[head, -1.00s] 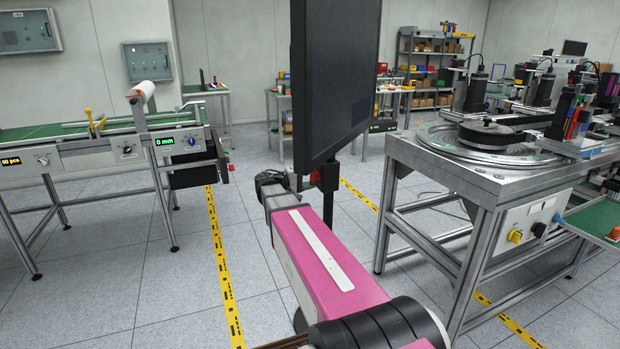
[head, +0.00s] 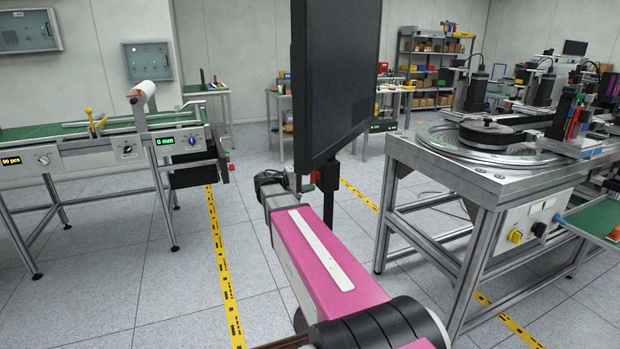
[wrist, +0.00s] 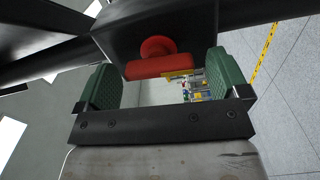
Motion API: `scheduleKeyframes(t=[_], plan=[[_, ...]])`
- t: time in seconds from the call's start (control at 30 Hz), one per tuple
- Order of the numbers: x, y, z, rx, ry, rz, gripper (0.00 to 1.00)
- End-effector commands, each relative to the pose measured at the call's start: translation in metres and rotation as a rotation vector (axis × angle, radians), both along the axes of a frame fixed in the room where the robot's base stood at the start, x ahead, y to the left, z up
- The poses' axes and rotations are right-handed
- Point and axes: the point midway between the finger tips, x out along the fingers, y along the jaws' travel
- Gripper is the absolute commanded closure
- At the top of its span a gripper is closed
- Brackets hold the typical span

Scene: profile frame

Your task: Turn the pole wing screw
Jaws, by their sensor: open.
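The red wing screw (wrist: 158,60) has a round hub and a wide bar. It sits on a black block (wrist: 188,28) on the pole, in the upper middle of the wrist view. My gripper (wrist: 164,72) is open, with one green-padded finger on each side of the screw and a gap to both ends of its bar. In the head view, the pole (head: 328,208) stands under a black screen panel (head: 335,80). A bit of red there (head: 316,177) shows beside my gripper (head: 300,185), which is partly hidden by my arm.
The screen panel hangs close above my wrist. A metal table with a round turntable (head: 490,140) stands at the right. A conveyor bench (head: 80,150) stands at the left. The floor between them is clear, with yellow marked lines (head: 222,265).

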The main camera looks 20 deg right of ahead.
Motion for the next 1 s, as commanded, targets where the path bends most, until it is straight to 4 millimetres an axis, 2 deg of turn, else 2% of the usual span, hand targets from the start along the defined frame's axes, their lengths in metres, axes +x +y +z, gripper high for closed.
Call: scheduleKeyframes(t=[0.17, 0.4, 0.6, 0.77, 1.0], plan=[[0.000, 0.023, 0.000, 0.000, 0.000, 0.003, 0.06], [-0.002, 0.067, 0.000, 0.001, 0.000, 0.003, 0.06], [-0.003, 0.094, 0.000, 0.001, 0.000, 0.002, 0.06], [-0.003, 0.105, 0.000, 0.001, 0.000, 0.001, 0.06], [-0.004, 0.106, 0.000, 0.001, 0.000, 0.000, 0.06]])
